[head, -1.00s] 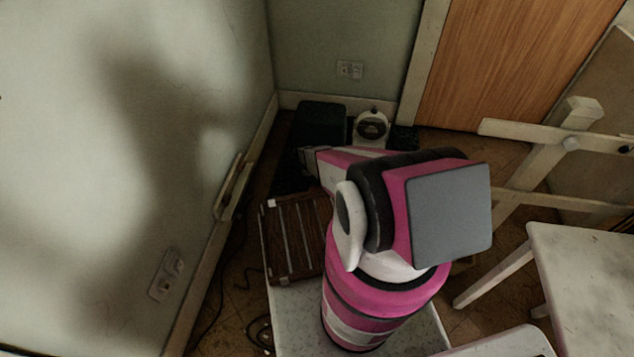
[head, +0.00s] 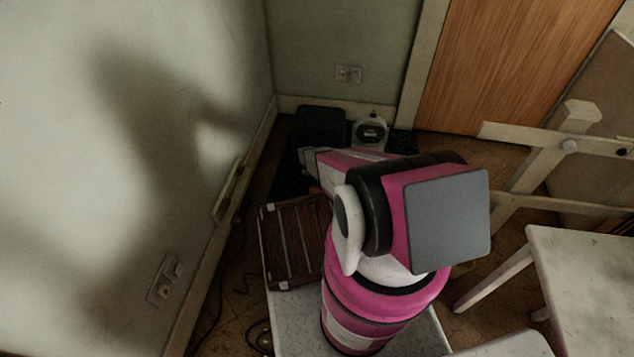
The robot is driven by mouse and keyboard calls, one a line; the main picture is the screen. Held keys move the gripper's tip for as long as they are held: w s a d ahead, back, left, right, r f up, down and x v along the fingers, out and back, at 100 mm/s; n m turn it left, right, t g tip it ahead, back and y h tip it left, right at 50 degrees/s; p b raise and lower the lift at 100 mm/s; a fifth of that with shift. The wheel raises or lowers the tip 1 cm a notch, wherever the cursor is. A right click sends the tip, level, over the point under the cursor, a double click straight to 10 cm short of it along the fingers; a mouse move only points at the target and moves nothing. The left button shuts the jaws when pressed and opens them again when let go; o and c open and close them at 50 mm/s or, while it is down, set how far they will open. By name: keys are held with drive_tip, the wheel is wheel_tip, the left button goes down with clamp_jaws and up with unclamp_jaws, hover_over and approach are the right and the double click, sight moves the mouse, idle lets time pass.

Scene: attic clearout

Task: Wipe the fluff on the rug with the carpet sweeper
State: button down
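A dark rug (head: 290,178) lies on the floor in the far corner, partly covered by other things and by my arm. I cannot make out fluff on it. My arm reaches over toward the corner, and its grey end, where my gripper (head: 304,157) is, shows small and dark above the rug. I cannot see the fingers clearly or whether they hold anything. I cannot pick out the carpet sweeper; it may be hidden behind my arm.
A black box (head: 320,127) and a white device with a round dial (head: 370,131) stand at the back wall. A brown slatted rack (head: 291,242) is left of my arm. A white trestle (head: 545,160) and white table (head: 590,265) stand right. A wall is close left.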

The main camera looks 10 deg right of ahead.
drive_tip(key=shift+w+d, duration=0.3)
drive_tip(key=shift+w, duration=0.4)
drive_tip(key=shift+a, duration=0.1)
drive_tip(key=shift+w+a, duration=0.25)
drive_tip(key=shift+a, duration=0.3)
drive_tip(key=shift+w+a, duration=0.2)
drive_tip(key=shift+a, duration=0.35)
drive_tip(key=shift+w+a, duration=0.1)
drive_tip(key=shift+w+a, duration=0.2)
drive_tip(key=shift+a, duration=0.35)
drive_tip(key=shift+w+a, duration=0.2)
drive_tip(key=shift+a, duration=0.3)
drive_tip(key=shift+w+a, duration=0.25)
drive_tip(key=shift+a, duration=0.35)
drive_tip(key=shift+w+a, duration=0.2)
drive_tip(key=shift+a, duration=0.45)
